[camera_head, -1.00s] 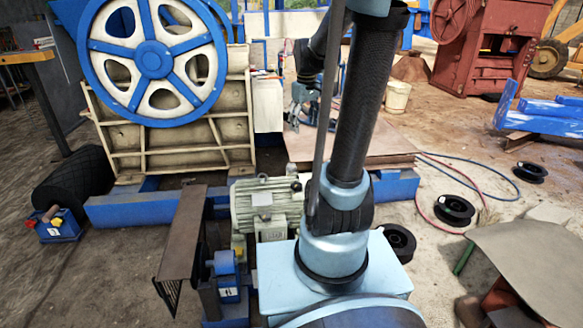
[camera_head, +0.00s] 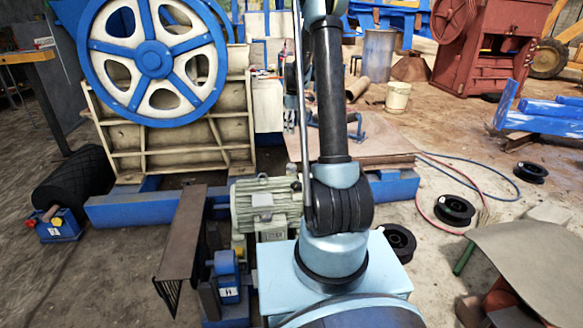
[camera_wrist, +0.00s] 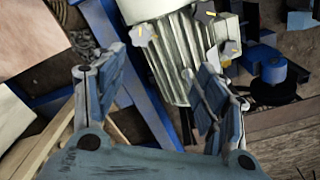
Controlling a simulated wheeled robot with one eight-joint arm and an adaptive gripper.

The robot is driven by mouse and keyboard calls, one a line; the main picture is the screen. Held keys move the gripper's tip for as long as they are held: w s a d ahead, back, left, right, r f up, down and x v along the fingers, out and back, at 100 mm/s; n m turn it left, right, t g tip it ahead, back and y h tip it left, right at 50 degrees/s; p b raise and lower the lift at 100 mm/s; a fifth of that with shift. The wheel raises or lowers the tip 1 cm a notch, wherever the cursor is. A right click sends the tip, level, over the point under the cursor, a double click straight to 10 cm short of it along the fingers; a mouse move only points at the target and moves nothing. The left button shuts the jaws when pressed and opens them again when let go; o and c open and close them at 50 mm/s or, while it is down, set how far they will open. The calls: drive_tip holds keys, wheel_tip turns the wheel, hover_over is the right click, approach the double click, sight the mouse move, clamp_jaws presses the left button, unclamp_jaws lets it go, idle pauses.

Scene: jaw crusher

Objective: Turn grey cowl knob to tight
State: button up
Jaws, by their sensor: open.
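The pale grey-green ribbed motor (camera_head: 265,205) stands on the blue frame, left of my arm in the head view. In the wrist view its ribbed body (camera_wrist: 182,55) lies ahead of and between my fingers. I cannot tell which is the cowl knob. My gripper (camera_wrist: 143,75) is open and empty, apart from the knobs. In the head view it is mostly hidden behind my arm.
A blue-and-white flywheel (camera_head: 155,60) stands on the cream crusher frame behind the motor. A blue beam (camera_head: 135,208) runs along its base. A brown guard plate (camera_head: 185,235) is left of the motor. A blue round part (camera_wrist: 273,68) lies right in the wrist view.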

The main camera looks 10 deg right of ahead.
drive_tip(key=n, duration=0.2)
hover_over(292, 166)
wheel_tip(292, 166, down, 8)
wheel_tip(292, 166, down, 17)
drive_tip(key=shift+a, duration=0.15)
idle(0.3)
drive_tip(key=c, duration=1.1)
